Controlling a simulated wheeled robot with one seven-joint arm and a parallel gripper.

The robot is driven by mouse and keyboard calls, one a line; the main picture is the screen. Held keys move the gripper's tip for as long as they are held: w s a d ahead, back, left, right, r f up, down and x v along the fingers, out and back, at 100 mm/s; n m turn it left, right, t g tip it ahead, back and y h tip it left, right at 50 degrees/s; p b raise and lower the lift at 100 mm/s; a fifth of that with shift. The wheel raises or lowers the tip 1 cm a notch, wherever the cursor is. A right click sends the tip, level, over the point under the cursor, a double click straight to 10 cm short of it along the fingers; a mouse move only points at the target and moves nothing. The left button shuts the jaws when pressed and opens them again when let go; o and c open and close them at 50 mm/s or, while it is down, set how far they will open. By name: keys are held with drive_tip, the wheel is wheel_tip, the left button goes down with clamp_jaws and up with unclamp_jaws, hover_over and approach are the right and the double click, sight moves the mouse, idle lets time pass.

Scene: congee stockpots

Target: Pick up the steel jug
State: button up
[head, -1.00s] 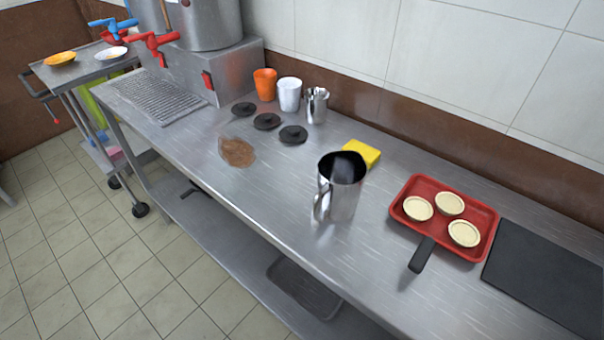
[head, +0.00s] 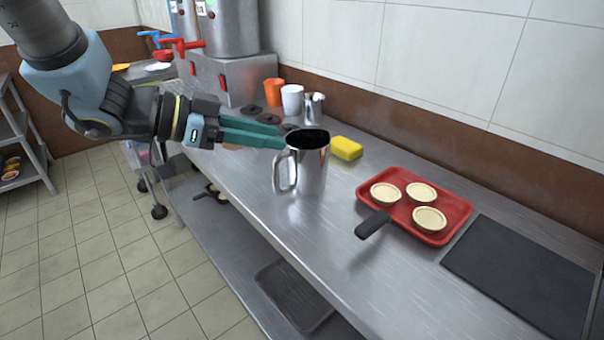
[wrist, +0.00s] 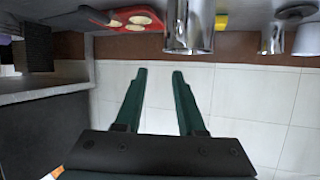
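The steel jug (head: 315,168) stands upright on the steel counter, its dark open top up and its handle on the left side. It also shows at the top of the wrist view (wrist: 188,28), partly cut off by the frame edge. My gripper (head: 280,137) reaches in from the left, its green fingers ending near the jug's rim and handle. In the wrist view my gripper (wrist: 160,72) is open, with nothing between the fingers. The jug is beyond and to one side of the fingertips there. I cannot tell whether a finger touches it.
A yellow sponge (head: 346,148) lies behind the jug. A red tray (head: 455,212) with three pastry shells and a dark handle is to the right, then a black board (head: 520,270). Cups (head: 292,98) and a small steel container (head: 313,108) stand behind. The counter front is clear.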

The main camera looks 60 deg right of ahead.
sight(315, 150)
drive_tip(key=shift+w+f+p+x, duration=0.15)
drive_tip(key=shift+p+x, duration=0.1)
drive_tip(key=shift+x, duration=1.3)
drive_tip(key=shift+w+f+p+x, duration=0.15)
drive_tip(key=shift+f+p+x, duration=0.05)
drive_tip(key=shift+x, duration=1.4)
drive_tip(key=shift+w+f+p+x, duration=0.15)
drive_tip(key=shift+p+x, duration=0.1)
drive_tip(key=shift+x, duration=1.3)
drive_tip(key=shift+d, duration=0.1)
clamp_jaws()
drive_tip(key=shift+f, duration=0.1)
